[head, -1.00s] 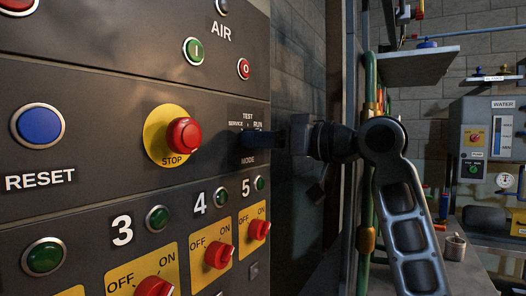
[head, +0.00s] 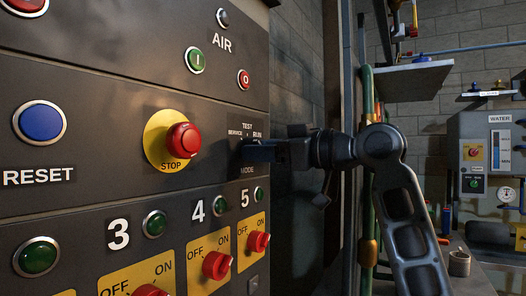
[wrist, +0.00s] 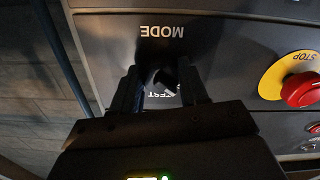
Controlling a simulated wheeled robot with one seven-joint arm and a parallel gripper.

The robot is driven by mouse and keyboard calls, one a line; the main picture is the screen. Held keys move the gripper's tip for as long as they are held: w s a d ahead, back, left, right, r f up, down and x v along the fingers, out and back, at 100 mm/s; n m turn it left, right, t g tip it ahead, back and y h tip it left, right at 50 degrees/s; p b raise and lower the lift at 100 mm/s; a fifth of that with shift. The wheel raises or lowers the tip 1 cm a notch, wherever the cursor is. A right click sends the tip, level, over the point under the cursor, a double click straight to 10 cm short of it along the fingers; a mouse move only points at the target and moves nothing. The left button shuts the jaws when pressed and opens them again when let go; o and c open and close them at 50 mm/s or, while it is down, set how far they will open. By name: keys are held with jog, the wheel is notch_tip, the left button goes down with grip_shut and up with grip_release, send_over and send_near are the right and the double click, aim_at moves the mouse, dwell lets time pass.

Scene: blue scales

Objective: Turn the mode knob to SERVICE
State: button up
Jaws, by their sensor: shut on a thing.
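The mode knob (wrist: 165,76) is a small dark knob on the grey panel. In the wrist view it sits between the two fingers of my gripper (wrist: 161,88), which is shut on it. The printed MODE label (wrist: 162,31) shows upside down beyond it, and part of TEST shows between the fingers. In the head view my gripper (head: 247,151) reaches the knob from the right and its fingers hide it. The SERVICE label (head: 235,134) is at the upper left of the knob, TEST above, RUN at the upper right. I cannot tell the knob's pointing direction.
A red STOP button (head: 183,140) on a yellow disc is close left of the knob. Red OFF/ON switches (head: 216,265) and green lamps (head: 154,223) lie below. A blue RESET button (head: 40,123) is far left. A shelf (head: 405,80) and pipes stand at right.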

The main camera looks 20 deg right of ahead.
jog(key=o, duration=1.1)
jog(key=shift+c, duration=0.2)
jog(key=v, duration=0.7)
jog(key=shift+s+d, duration=0.25)
jog(key=shift+s, duration=0.05)
